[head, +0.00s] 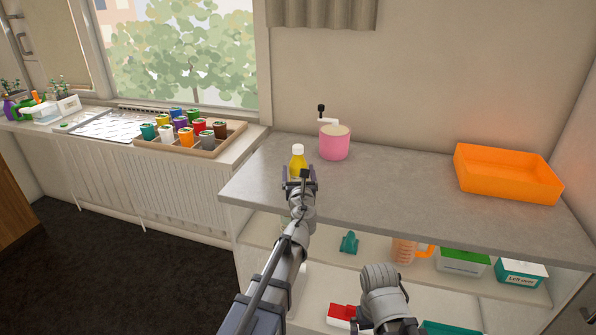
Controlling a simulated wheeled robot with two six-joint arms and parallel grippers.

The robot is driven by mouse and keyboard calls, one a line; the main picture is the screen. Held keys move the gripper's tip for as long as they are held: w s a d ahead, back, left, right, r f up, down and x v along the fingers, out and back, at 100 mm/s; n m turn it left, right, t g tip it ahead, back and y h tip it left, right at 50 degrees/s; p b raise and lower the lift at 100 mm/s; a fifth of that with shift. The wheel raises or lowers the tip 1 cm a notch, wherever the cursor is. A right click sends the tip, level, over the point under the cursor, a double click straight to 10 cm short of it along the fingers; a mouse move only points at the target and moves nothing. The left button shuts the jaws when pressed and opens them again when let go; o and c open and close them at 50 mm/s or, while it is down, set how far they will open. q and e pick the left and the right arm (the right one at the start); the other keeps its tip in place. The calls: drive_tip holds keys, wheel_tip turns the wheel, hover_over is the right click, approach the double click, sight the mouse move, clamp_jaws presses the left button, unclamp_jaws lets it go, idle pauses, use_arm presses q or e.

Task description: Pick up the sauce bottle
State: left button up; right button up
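The sauce bottle, yellow with a white cap (297,160), stands upright near the left end of the grey counter. Its lower part is hidden behind my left gripper (299,181). The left gripper is in front of the bottle, with its fingers spread wider than the bottle. I cannot tell whether either finger touches it. Part of my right arm shows at the bottom centre, in front of the lower shelves, but its gripper is not visible.
A pink pot with a crank handle (334,143) stands just behind and right of the bottle. An orange tray (507,181) is at the counter's right. The middle of the counter (410,185) is clear. A divided wooden box of colourful jars (207,147) stands left by the window.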

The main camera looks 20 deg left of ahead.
sight(298, 151)
use_arm(q)
clamp_jaws()
idle(0.5)
drive_tip(key=shift+r, duration=0.15)
wheel_tip(298, 151, up, 10)
drive_tip(key=p, duration=1)
